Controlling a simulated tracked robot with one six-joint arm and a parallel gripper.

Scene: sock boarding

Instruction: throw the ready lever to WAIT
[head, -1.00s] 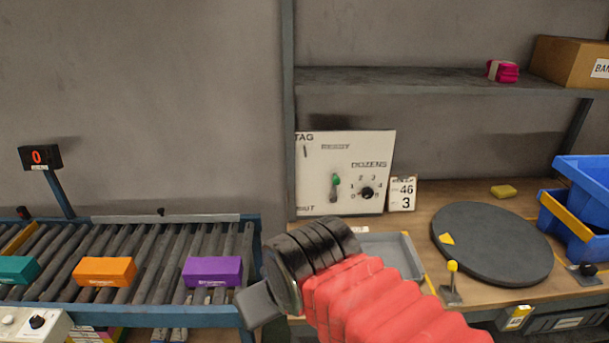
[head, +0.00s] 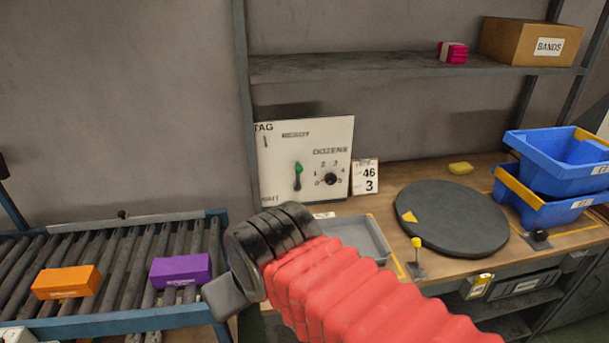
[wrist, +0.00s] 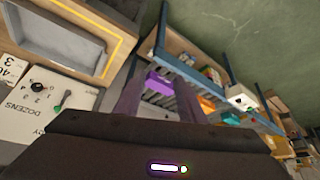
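The ready lever (head: 298,172) is a small lever with a green knob on a white panel (head: 334,135) at the back of the bench. Its knob points up, toward the READY label; the WAIT label is at the panel's lower left, partly hard to read. The lever (wrist: 62,101) also shows in the wrist view at the left, with the panel turned over. My gripper (head: 222,297) is in front of and below the panel, left of the lever, and apart from it. In the wrist view my gripper's two fingers (wrist: 158,88) stand apart with nothing between them.
A dozens dial (head: 330,179) sits right of the lever, and a number card (head: 365,177) stands beside the panel. A grey tray (head: 372,240), a round dark turntable (head: 465,240) and a yellow-knobbed lever (head: 416,256) are on the bench. A roller conveyor (head: 125,262) holds boxes at left.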

